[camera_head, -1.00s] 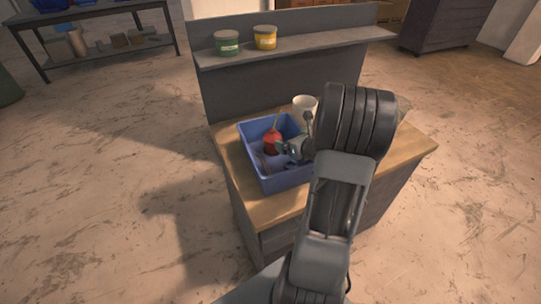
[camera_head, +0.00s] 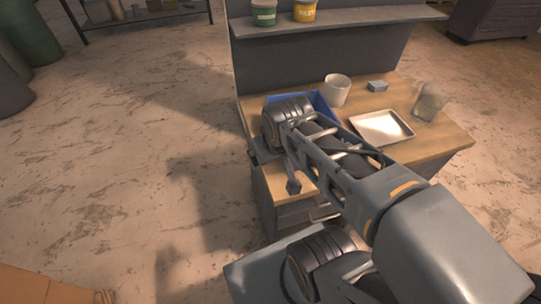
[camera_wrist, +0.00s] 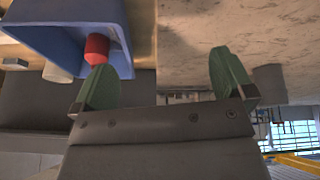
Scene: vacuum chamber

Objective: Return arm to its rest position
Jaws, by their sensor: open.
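My gripper (camera_wrist: 163,82) shows in the wrist view with its two green fingers spread wide apart. Nothing is between the fingertips. The blue bin (camera_wrist: 65,28) is at the upper left of that view, beyond the left finger. A red object (camera_wrist: 96,48) shows at the bin, close to the left fingertip in the picture; I cannot tell whether they touch. In the head view my arm is bent and crosses in front of the bench, covering most of the blue bin (camera_head: 322,103). My gripper is not clearly visible there.
On the wooden bench top (camera_head: 440,137) stand a white cup (camera_head: 337,90), a small grey block (camera_head: 378,86), a silver tray (camera_head: 382,127) and a clear glass (camera_head: 429,102). A shelf above holds a green tub (camera_head: 264,12) and a yellow tub (camera_head: 305,10).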

